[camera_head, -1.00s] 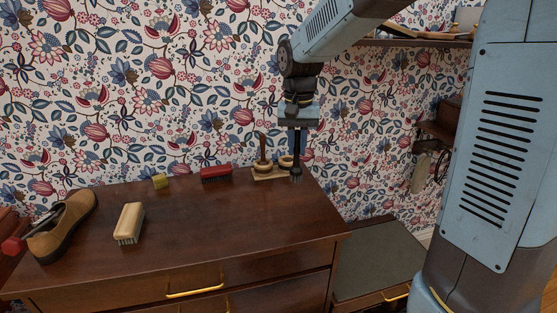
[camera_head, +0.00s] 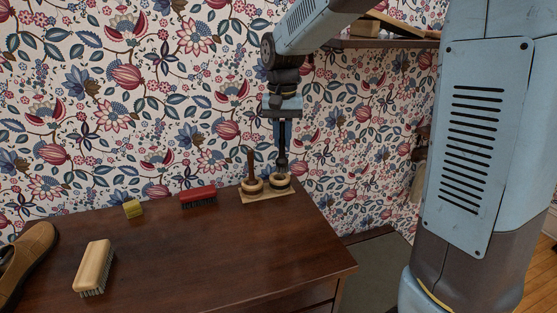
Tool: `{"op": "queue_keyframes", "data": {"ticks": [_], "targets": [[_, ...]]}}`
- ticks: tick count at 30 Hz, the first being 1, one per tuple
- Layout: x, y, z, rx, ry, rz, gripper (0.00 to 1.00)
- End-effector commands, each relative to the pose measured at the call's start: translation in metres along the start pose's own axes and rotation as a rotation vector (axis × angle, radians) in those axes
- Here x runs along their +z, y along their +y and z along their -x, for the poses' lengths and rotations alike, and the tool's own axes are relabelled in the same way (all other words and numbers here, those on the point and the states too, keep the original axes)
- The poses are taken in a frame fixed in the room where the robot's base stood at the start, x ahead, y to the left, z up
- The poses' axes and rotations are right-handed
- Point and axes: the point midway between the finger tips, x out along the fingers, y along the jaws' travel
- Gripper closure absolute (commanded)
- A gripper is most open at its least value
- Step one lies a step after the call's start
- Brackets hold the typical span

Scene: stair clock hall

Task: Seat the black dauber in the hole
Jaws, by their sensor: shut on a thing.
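My gripper (camera_head: 283,119) points down above the back right of the dresser and is shut on the black dauber (camera_head: 282,157). The dauber hangs upright, and its lower end meets the right ring (camera_head: 280,180) of a pale wooden stand (camera_head: 264,197). The lower end looks to be in or just over that ring's hole. The ring and the dark area around it hide the bristles, so I cannot tell how deep it sits. A brown-handled dauber (camera_head: 251,163) stands upright in the left ring.
A red brush (camera_head: 198,196) lies left of the stand, with a small yellow block (camera_head: 132,208) beyond it. A wooden brush (camera_head: 93,266) and a brown shoe (camera_head: 27,255) lie at the left of the dresser top (camera_head: 200,265). The wallpapered wall is close behind.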

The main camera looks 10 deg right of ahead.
Motion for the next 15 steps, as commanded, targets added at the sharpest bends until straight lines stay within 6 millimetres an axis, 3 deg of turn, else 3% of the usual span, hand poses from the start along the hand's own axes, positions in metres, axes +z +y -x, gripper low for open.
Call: {"op": "queue_keyframes", "data": {"ticks": [6,15], "targets": [[-0.039,-0.003,-0.022,0.002,-0.003,0.0,1.0],[-0.071,-0.005,-0.06,0.001,-0.001,0.001,1.0]]}}
